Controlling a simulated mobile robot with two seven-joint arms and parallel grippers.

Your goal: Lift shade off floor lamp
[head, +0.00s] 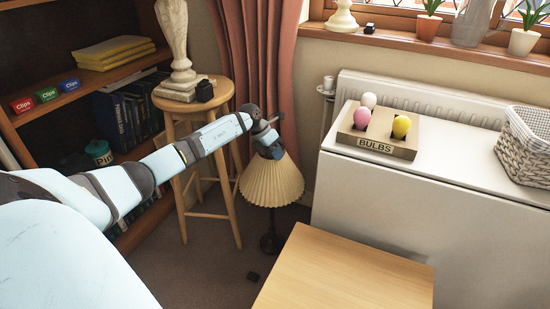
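The pleated cream shade (272,183) sits above the dark stand of the floor lamp (271,241), at the middle of the head view. It looks roughly upright. My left arm reaches in from the left, and its gripper (268,146) is at the top of the shade. The gripper hides the shade's top. Its fingers are too small and covered to tell whether they are open or shut, or whether they touch the shade. My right gripper is not in view.
A wooden stool (194,107) with a lamp base on it stands left of the shade, before a bookshelf (84,77). A pink curtain (262,50) hangs behind. A wooden table (345,272) is in front right. A white cabinet (440,165) bears a bulb holder (388,147) and basket.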

